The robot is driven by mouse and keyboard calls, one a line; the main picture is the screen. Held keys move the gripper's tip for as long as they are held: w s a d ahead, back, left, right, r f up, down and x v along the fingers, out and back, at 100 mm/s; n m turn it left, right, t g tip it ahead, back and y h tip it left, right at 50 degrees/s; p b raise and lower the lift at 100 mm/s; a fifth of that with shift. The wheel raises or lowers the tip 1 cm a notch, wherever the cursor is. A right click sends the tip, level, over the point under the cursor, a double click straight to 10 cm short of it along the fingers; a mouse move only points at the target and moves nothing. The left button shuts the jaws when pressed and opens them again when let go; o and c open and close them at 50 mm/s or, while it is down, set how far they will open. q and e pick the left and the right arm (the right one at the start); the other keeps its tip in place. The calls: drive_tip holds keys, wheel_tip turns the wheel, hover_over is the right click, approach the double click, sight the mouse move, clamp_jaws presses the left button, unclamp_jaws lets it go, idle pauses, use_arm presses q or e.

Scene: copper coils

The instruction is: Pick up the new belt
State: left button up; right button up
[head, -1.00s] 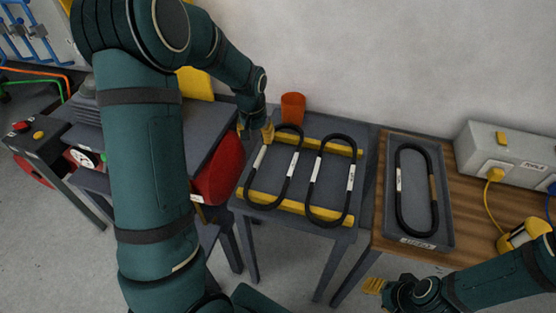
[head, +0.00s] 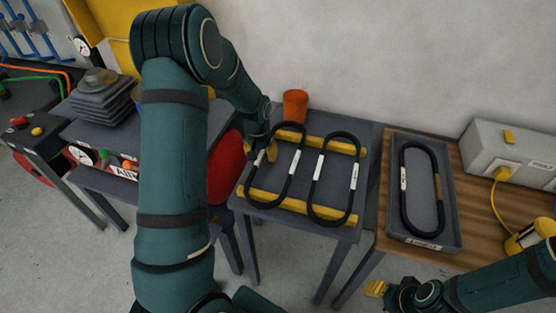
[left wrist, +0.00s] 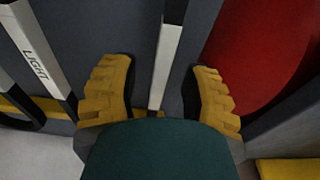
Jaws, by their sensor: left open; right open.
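Two black belt loops lie side by side across yellow rails on a small grey table: a left belt (head: 302,160) and a right belt (head: 314,188). Each has white labels. A third black belt (head: 436,215) lies in a grey tray at the right. I cannot tell from the print which is new. My left gripper (head: 266,154) is open at the left belt's left strand. In the left wrist view its yellow fingers (left wrist: 160,75) stand either side of a white-labelled strand (left wrist: 166,60), with gaps. A neighbouring strand reads "LIGHT" (left wrist: 36,66). My right gripper (head: 376,288) is open and empty, low in front.
An orange cup (head: 295,105) stands behind the belts. A red rounded object (head: 226,165) is close beside my left gripper. The grey tray (head: 455,235) sits on a wooden table with a grey box (head: 510,155) and yellow cable. A wall stands behind.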

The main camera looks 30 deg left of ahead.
use_arm(q)
clamp_jaws()
drive_tip(key=shift+r, duration=0.15)
